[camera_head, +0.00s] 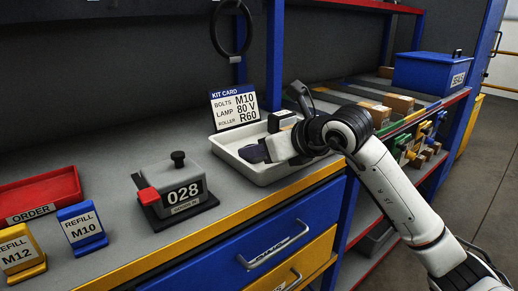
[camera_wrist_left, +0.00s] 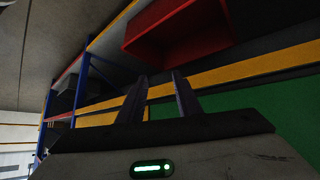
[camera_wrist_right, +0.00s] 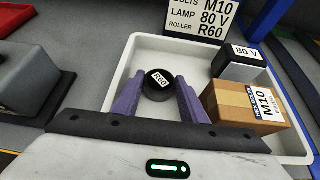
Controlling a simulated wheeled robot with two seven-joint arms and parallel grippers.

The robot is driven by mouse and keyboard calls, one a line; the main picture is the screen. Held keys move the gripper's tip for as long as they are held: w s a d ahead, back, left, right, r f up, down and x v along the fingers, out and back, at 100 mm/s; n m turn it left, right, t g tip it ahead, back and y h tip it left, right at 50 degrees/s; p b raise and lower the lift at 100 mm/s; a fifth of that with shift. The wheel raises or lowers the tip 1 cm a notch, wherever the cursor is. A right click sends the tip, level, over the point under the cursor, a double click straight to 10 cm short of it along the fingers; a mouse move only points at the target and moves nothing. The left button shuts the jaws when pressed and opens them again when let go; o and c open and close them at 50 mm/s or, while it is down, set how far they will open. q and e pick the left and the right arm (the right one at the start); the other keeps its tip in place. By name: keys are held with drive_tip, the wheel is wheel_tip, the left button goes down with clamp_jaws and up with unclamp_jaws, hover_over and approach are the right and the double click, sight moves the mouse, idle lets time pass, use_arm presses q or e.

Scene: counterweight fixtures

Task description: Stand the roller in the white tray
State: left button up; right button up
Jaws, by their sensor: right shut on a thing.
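The roller (camera_wrist_right: 159,84) is a short black cylinder with a white R60 label. In the right wrist view my right gripper (camera_wrist_right: 158,92) is shut on it, between two purple fingers, over the inside of the white tray (camera_wrist_right: 122,77). I cannot tell whether the roller touches the tray floor. In the head view the tray (camera_head: 272,178) stands on the bench, my right gripper (camera_head: 254,153) is at it, and the roller is hidden. In the left wrist view my left gripper (camera_wrist_left: 159,98) has its fingers apart with nothing between them.
A bolts box (camera_wrist_right: 244,106) marked M10 and a lamp box (camera_wrist_right: 238,62) marked 80 V sit in the tray's right side. The kit card (camera_head: 234,106) stands behind. A 028 counter block (camera_head: 178,195) is left of the tray, with bare bench between.

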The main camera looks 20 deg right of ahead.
drive_tip(key=o, duration=1.4)
drive_tip(key=shift+c, duration=0.2)
drive_tip(key=shift+r, duration=0.2)
drive_tip(key=v, duration=1.2)
drive_tip(key=shift+f, duration=0.15)
